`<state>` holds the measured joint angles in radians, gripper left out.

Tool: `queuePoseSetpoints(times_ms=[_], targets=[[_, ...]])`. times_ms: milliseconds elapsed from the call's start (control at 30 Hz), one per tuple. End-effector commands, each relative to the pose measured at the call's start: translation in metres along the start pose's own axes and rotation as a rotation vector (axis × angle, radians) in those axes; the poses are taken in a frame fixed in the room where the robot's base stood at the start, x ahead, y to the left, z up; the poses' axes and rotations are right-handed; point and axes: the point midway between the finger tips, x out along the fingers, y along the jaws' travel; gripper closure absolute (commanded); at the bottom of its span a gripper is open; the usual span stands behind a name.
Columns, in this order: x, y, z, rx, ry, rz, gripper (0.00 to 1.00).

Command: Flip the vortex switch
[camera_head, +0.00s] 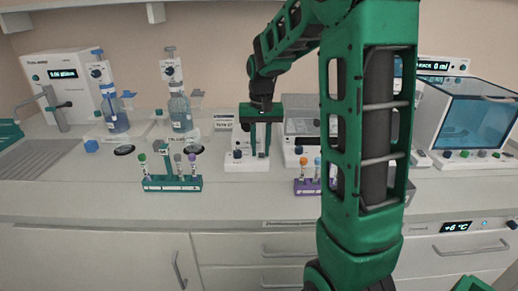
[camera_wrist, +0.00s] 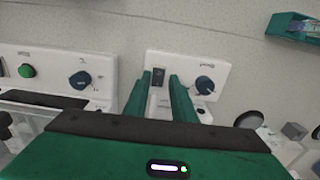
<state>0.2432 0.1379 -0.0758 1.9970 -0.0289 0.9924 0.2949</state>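The vortex mixer is a small white unit (camera_head: 240,162) at the middle of the bench, under my gripper. The wrist view shows its white front panel (camera_wrist: 182,66) with a dark rocker switch (camera_wrist: 158,76) and a dark blue knob (camera_wrist: 205,85). My gripper (camera_head: 260,152) points down at this unit in the head view. In the wrist view its two green fingers (camera_wrist: 157,82) are apart with nothing held between them. The switch shows in the gap between the fingertips. I cannot tell whether a finger touches the panel or which way the switch is set.
A teal tube rack (camera_head: 172,184) stands front left and a purple rack (camera_head: 306,187) front right. Another white unit with a green button (camera_wrist: 26,71) and a blue knob (camera_wrist: 80,80) is beside the mixer. Blue bottles stand behind left; a water bath (camera_head: 474,125) is at right.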

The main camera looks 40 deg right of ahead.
Motion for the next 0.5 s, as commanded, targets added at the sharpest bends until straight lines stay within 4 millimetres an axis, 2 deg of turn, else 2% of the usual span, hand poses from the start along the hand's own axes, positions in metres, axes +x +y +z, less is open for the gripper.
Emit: queuePoseSetpoints(times_ms=[333, 500], targets=[[-0.001, 0.002, 0.000, 0.003, -0.001, 0.002, 0.66], [-0.015, 0.001, -0.001, 0.004, 0.001, 0.001, 0.66]])
